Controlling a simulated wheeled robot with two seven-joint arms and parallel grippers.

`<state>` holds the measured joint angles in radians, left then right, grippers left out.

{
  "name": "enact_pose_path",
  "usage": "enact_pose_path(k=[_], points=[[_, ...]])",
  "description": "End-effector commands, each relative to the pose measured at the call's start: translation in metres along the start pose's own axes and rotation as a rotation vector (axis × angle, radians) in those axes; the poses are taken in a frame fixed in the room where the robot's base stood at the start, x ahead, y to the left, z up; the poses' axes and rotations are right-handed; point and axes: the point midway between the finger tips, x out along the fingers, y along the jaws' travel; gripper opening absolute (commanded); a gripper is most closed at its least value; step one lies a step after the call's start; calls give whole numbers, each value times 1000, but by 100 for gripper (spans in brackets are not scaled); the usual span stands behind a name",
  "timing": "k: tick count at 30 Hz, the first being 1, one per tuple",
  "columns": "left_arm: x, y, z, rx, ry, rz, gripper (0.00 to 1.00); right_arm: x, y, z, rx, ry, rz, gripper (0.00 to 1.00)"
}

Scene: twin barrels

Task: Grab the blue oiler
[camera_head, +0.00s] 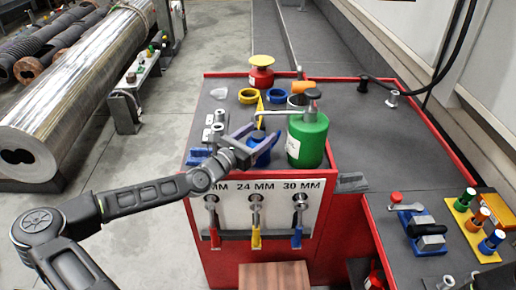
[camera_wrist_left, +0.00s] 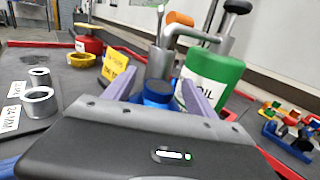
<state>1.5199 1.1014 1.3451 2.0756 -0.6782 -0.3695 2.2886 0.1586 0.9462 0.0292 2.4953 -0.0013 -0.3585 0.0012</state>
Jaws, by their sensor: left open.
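The blue oiler (camera_head: 262,157) stands on the grey top of the red-edged bench, partly hidden by my left gripper (camera_head: 261,134) in the head view. In the left wrist view the blue oiler (camera_wrist_left: 158,92) shows a blue body with a silver top and spout. My left gripper (camera_wrist_left: 159,90) is open, its two purple-grey fingers appearing on either side of the oiler. I cannot tell whether they touch it. My right gripper is in neither view.
A larger green oil can (camera_head: 308,140) stands close to the right of the blue oiler. A yellow sign (camera_head: 260,110), a red can (camera_head: 261,76) and metal rings lie behind and left. Handled tools (camera_head: 256,225) hang on the bench front. The bench top at the back right is mostly clear.

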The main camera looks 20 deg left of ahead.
Motion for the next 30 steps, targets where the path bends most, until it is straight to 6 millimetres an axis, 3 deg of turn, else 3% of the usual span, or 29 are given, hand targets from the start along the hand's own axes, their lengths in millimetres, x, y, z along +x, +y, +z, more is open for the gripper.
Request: enact_pose_path(k=[14,30], points=[[0,0,0,0,0,0,65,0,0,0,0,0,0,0],[0,0,0,0,0,0,22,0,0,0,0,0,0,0]])
